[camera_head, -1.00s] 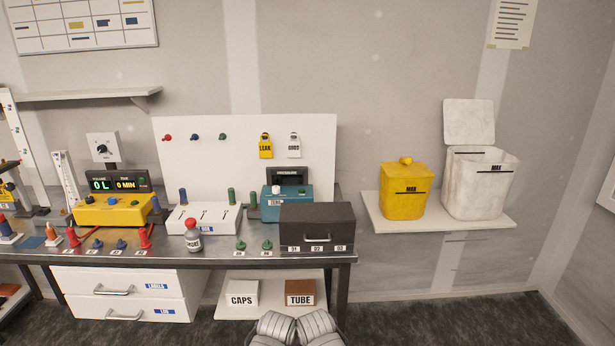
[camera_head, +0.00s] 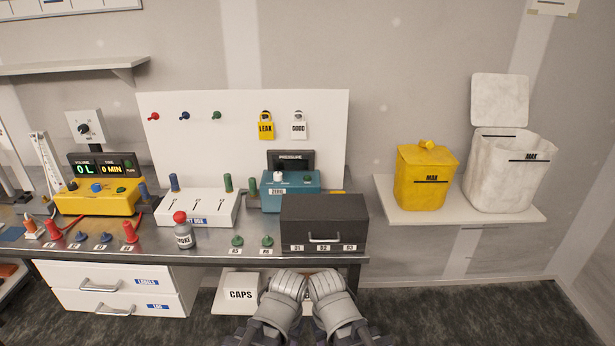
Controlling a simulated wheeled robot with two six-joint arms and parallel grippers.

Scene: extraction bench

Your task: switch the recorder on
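No unit in view is labelled as a recorder. A teal unit (camera_head: 291,197) stands at the back right of the bench, with a white knob, a small green button and a ZERO label on it. A dark display marked PRESSURE (camera_head: 291,160) rises behind it and shows no lit digits.
A dark drawer box (camera_head: 324,222) stands in front of the teal unit and hides its lower part. A white switch box (camera_head: 197,208) and a red-capped SMOKE bottle (camera_head: 182,234) stand left of it. Several pegs line the bench's front edge. A wall shelf (camera_head: 460,215) holds yellow and white bins.

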